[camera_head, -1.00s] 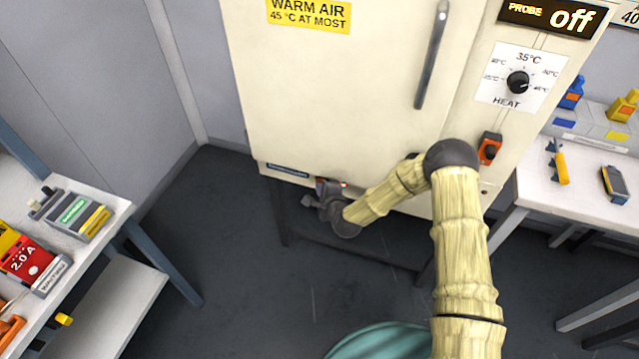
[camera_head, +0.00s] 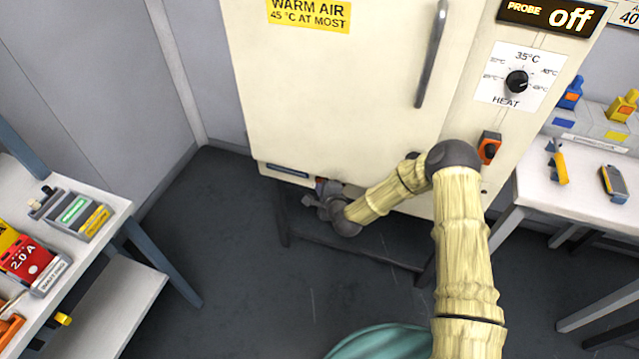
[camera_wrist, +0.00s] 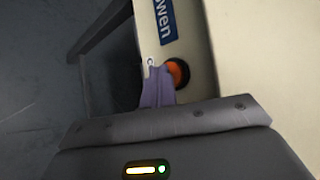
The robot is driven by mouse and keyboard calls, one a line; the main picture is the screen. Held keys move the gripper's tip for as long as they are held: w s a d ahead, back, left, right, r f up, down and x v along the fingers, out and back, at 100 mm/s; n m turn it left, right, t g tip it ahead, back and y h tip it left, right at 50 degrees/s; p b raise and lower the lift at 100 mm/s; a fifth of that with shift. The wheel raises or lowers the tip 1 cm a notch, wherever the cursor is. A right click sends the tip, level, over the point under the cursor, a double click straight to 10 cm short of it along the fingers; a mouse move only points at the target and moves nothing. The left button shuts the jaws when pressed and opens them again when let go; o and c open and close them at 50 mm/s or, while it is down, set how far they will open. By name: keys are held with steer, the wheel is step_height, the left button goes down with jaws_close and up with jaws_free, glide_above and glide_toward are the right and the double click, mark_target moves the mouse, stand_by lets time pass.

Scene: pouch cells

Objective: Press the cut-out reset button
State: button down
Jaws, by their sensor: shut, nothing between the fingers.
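An orange round button in a dark ring (camera_wrist: 178,72) sits low on the cream oven (camera_head: 345,100), beside a blue label (camera_wrist: 166,20); I take it for the cut-out reset button. My gripper (camera_wrist: 152,66) is shut and empty, its purplish fingers together. In the wrist view the fingertips lie just left of the button and overlap its edge; I cannot tell whether they touch it. In the head view my gripper (camera_head: 322,186) is at the oven's lower edge, right of the label (camera_head: 287,170), and the button is hidden there.
The oven's right panel carries a heat knob (camera_head: 517,82) and an orange-framed switch (camera_head: 489,148). The door handle (camera_head: 432,55) is above my arm. A bench (camera_head: 110,215) with trays is at left, a white table (camera_head: 535,190) at right. Dark floor between is clear.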

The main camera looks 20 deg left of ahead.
steer(key=shift+w+d+r, duration=0.15)
steer(key=shift+w+r, duration=0.2)
steer(key=shift+w, duration=0.1)
steer(key=shift+s+f, duration=0.25)
steer(key=shift+s, duration=0.65)
steer(key=s, duration=0.1)
steer(key=s+p, duration=0.1)
steer(key=s, duration=0.3)
steer(key=shift+a, duration=0.35)
stand_by(0.4)
